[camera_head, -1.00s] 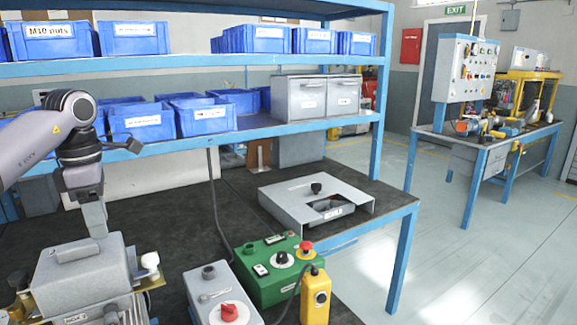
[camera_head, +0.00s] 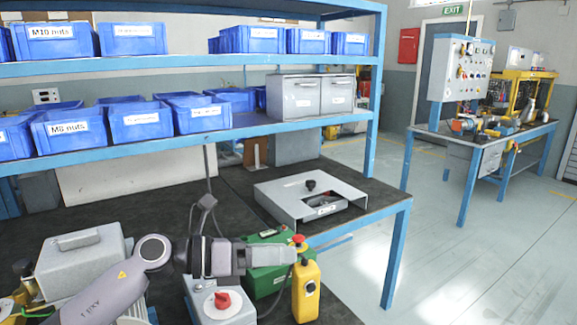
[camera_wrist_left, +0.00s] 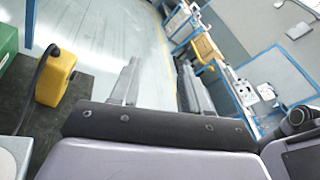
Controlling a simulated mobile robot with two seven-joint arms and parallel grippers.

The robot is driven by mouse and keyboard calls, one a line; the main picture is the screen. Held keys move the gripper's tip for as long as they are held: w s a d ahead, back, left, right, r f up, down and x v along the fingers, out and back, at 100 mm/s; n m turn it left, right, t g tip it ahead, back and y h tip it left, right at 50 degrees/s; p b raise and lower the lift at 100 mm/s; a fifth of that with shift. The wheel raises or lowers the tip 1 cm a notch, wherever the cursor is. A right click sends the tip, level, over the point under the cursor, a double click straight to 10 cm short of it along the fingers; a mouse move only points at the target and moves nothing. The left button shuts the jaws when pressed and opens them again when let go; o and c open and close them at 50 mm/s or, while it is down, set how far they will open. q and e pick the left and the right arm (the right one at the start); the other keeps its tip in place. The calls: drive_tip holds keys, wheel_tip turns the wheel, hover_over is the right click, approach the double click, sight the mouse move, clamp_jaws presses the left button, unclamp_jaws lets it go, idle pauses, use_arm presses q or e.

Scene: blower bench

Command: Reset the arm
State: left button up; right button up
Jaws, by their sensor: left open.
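My left arm comes in from the lower left and lies low across the bench. My right gripper is not in view.
A grey box with a red knob (camera_head: 220,303) sits under my wrist. A grey-lidded machine (camera_head: 80,262) is at left. A grey cover (camera_head: 310,195) lies at the bench's right end. Shelves with blue bins (camera_head: 140,122) stand behind.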

use_arm(q)
drive_tip(key=s+a+f+n+t+y, duration=0.1)
drive_tip(key=a+f+n+t+y, duration=0.3)
drive_tip(key=n, duration=0.7)
drive_tip(key=s+a+f+n+t+y, duration=0.2)
drive_tip(key=a+n+t+y, duration=0.35)
drive_tip(key=n, duration=0.65)
drive_tip(key=s+a+f+n+t+y, duration=0.1)
drive_tip(key=a+f+n+t+y, duration=0.3)
drive_tip(key=n, duration=0.7)
drive_tip(key=s+a+f+n+g+y, duration=0.3)
drive_tip(key=s+a+f+n+g, duration=0.25)
drive_tip(key=s+f, duration=0.3)
drive_tip(key=s+a+f+n+g, duration=0.1)
drive_tip(key=s+f+n+g, duration=0.2)
drive_tip(key=s, duration=0.6)
drive_tip(key=s+a+f+n+g, duration=0.1)
drive_tip(key=s+f+g, duration=0.3)
drive_tip(key=s, duration=0.5)
drive_tip(key=w+d+f+t+h, duration=0.2)
drive_tip(key=w+f+t, duration=0.3)
drive_tip(key=f, duration=0.3)
drive_tip(key=shift+w+d+f+m, duration=0.25)
drive_tip(key=shift+w+d+m, duration=0.1)
drive_tip(key=shift+w+d, duration=0.2)
drive_tip(key=shift+h, duration=0.25)
